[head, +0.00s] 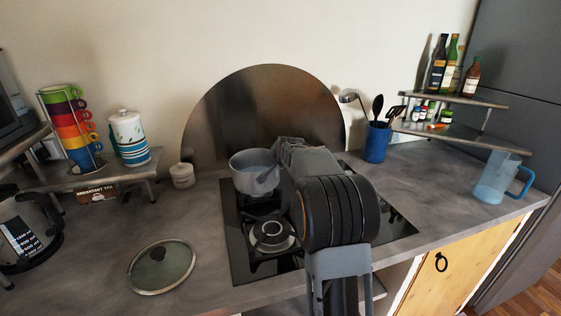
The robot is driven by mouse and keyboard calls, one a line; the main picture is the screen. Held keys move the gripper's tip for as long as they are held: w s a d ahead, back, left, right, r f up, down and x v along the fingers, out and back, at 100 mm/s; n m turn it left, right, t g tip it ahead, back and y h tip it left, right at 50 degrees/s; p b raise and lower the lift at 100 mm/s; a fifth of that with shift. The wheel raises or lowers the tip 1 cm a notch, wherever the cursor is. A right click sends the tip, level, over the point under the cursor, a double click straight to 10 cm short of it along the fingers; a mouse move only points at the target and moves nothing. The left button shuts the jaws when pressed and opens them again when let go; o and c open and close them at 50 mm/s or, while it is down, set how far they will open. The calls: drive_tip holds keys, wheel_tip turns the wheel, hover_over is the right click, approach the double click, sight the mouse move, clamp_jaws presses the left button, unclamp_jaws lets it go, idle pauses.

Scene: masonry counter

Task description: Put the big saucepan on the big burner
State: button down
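A silver saucepan (247,181) is at the back left of the black gas hob (240,262), at or just above the rear left burner. Its inside looks pale blue. My gripper (268,175) reaches to the right side of the pan, overlapping its rim. My arm hides most of the fingers, so I cannot tell whether they are closed on the pan or its handle. The front left burner (272,235) is bare. My arm covers much of the hob's right side and any burners there.
A glass lid (162,267) lies on the counter left of the hob. A small lidded jar (182,175) stands behind it. A blue utensil pot (376,143) and a blue jug (492,180) stand to the right. A round metal splashback (262,112) rises behind the hob.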

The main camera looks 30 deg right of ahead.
drive_tip(key=shift+r, duration=0.1)
drive_tip(key=c, duration=1.1)
unclamp_jaws()
drive_tip(key=shift+s+f, duration=0.1)
drive_tip(key=shift+f, duration=0.1)
drive_tip(key=b+v, duration=0.2)
drive_tip(key=v, duration=1.2)
drive_tip(key=s+a+f+n+g+y+p, duration=0.2)
drive_tip(key=s+a+f+n+g, duration=0.3)
drive_tip(key=s+f, duration=0.35)
drive_tip(key=s+a+f+n+p, duration=0.1)
drive_tip(key=s+a+n, duration=0.1)
drive_tip(key=s+a, duration=0.2)
drive_tip(key=s+a+f+n+p, duration=0.1)
drive_tip(key=s+a+n, duration=0.1)
drive_tip(key=s+a, duration=0.2)
drive_tip(key=s+a+f+n+g+y+p, duration=0.1)
drive_tip(key=s+a+n, duration=0.1)
drive_tip(key=s+a, duration=0.2)
drive_tip(key=shift+s+a+f+n, duration=0.15)
drive_tip(key=shift+s+a, duration=0.05)
drive_tip(key=shift+s, duration=0.35)
drive_tip(key=shift+s+a+f+n, duration=0.1)
drive_tip(key=shift+s+a+n, duration=0.1)
drive_tip(key=shift+s, duration=0.4)
